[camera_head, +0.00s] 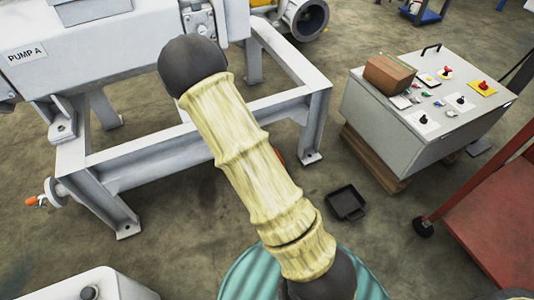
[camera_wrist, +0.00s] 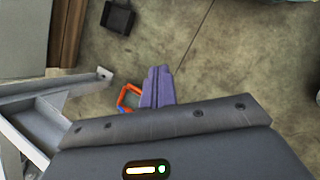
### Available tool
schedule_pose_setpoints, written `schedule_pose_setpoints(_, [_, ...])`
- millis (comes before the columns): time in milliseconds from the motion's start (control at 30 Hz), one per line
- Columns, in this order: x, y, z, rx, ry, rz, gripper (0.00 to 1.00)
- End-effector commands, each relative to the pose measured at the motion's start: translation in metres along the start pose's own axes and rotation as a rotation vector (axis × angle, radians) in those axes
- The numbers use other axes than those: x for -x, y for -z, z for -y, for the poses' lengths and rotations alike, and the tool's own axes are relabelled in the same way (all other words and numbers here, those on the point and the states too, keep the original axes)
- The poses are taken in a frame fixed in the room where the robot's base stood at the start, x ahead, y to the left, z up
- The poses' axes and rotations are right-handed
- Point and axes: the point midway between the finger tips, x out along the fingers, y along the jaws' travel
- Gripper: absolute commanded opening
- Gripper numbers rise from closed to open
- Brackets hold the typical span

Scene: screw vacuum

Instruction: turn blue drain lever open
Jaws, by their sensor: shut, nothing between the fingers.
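In the wrist view, my gripper (camera_wrist: 157,84) is shut, with its purple fingers together and nothing between them. Just left of the fingers is an orange, bent handle (camera_wrist: 129,95) with a small blue part (camera_wrist: 125,111) at its lower end. The blue part may be the drain lever; it is too small and partly hidden to be sure. The gripper body hides what lies below it. I cannot tell whether the fingers touch the handle. In the head view my arm covers the middle, and my gripper does not show.
A grey pump frame (camera_head: 190,136) stands left, with an orange-handled valve (camera_head: 37,201) at its lower left. A black tray (camera_head: 346,203) lies on the floor. A control box (camera_head: 385,121) on a pallet and a red cart (camera_head: 500,220) stand right. Open floor lies between.

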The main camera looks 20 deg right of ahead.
Motion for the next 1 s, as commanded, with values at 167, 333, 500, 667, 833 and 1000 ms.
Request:
schedule_pose_setpoints(167, [0.059,-0.038,0.006,-0.153,0.091,-0.164,0.0])
schedule_pose_setpoints(333, [0.106,-0.073,0.013,-0.293,0.161,-0.307,0.0])
schedule_pose_setpoints(500, [0.148,-0.111,0.021,-0.432,0.215,-0.444,0.0])
schedule_pose_setpoints(667, [0.18,-0.144,0.029,-0.553,0.248,-0.559,0.0])
schedule_pose_setpoints(833, [0.195,-0.163,0.034,-0.626,0.263,-0.625,0.0])
schedule_pose_setpoints(1000, [0.195,-0.164,0.036,-0.639,0.266,-0.634,0.0])
